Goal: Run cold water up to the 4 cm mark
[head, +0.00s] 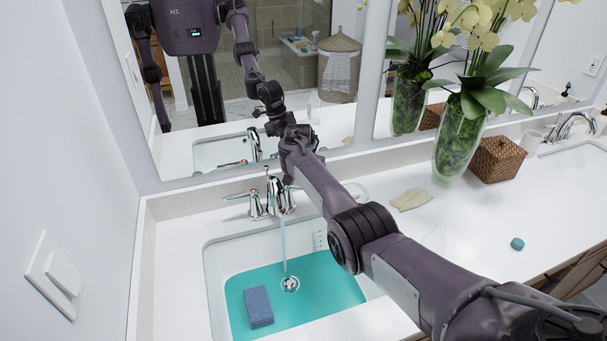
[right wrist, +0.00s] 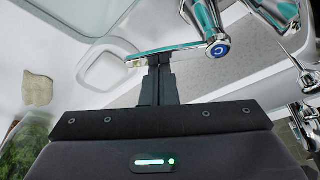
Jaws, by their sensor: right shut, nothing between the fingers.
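The white basin (head: 214,268) holds teal-tinted water (head: 335,283). A thin stream (head: 284,245) falls from the chrome tap (head: 274,194) near the drain (head: 290,284). Dark level marks (head: 319,240) are on the basin's back wall above the waterline; their figures are too small to read. A blue sponge (head: 258,306) is in the basin at the left. My right arm reaches over the basin to the tap. In the right wrist view my right gripper (right wrist: 158,64) is shut and empty, its tips at the lever of the cold handle (right wrist: 217,49), marked with a blue C. My left gripper is out of view.
A beige cloth (head: 411,199), a glass vase with flowers (head: 459,145), a woven basket (head: 496,159) and a teal round item (head: 517,244) stand or lie on the counter at right. A mirror (head: 215,135) rises behind.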

